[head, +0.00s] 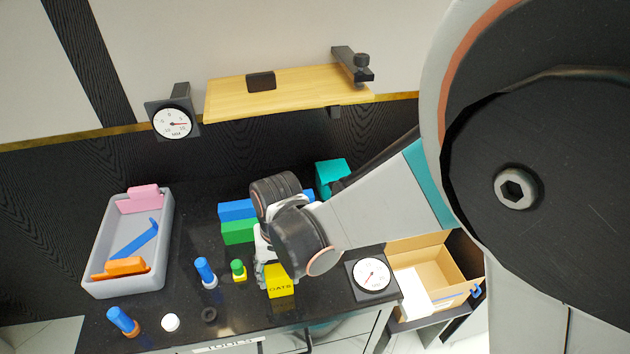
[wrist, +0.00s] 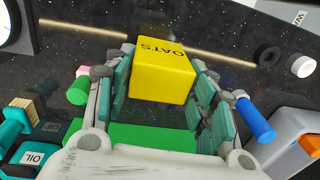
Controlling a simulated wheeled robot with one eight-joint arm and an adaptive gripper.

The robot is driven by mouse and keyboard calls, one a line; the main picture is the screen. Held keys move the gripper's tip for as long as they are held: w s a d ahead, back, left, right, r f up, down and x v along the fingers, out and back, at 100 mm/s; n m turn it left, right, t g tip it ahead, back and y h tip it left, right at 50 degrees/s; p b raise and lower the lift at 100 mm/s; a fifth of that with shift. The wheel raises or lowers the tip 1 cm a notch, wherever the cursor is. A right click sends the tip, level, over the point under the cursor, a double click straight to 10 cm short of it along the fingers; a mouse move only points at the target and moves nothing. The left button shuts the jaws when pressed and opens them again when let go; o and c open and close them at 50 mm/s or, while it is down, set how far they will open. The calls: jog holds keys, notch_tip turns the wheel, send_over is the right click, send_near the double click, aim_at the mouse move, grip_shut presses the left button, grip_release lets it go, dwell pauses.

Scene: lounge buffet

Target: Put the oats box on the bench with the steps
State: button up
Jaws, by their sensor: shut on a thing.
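In the wrist view the oats box (wrist: 162,72) sits between the two teal-padded fingers. My gripper (wrist: 160,80) is shut on it; my wrist hides much of the gripper in the head view. I cannot tell whether the box touches the counter. Green and blue step-like blocks (head: 239,232) stand behind the gripper, partly hidden by my arm. The green block (wrist: 150,136) also shows below the box in the wrist view.
A grey tray (head: 166,225) with pink, blue and orange things is at the left. Blue-capped bottles (head: 205,272), a green-and-yellow piece (head: 238,269) and a black ring (head: 209,314) stand near. A dial scale (head: 370,275) and an open carton (head: 430,255) are at the right. A wooden shelf (head: 300,92) hangs above.

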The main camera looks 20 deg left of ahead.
jog(key=shift+s+r, duration=0.1)
jog(key=shift+r, duration=0.05)
jog(key=shift+f, duration=0.25)
jog(key=o, duration=1.5)
jog(key=shift+c, duration=0.2)
jog(key=shift+r, duration=0.15)
notch_tip(320, 180, up, 12)
jog(key=d+p, duration=0.1)
jog(key=p, duration=0.7)
